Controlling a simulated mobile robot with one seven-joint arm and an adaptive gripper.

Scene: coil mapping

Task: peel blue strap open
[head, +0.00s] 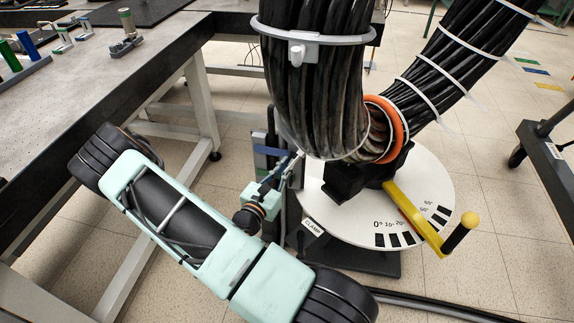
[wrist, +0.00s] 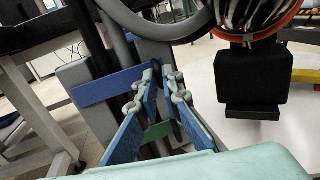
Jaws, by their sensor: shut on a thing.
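The blue strap (wrist: 104,87) is a flat band across a grey upright post, left of centre in the wrist view. In the head view the blue strap (head: 270,151) shows small on the stand beside the cable bundle. My gripper (wrist: 159,74) has its fingertips closed at the strap's right end; it also shows in the head view (head: 297,156). The exact grip contact is small and partly hidden.
A thick black cable bundle (head: 315,100) rises right beside my gripper. It stands over a white dial plate (head: 430,185) with a yellow lever (head: 412,215). A cart (head: 550,150) stands at the right edge.

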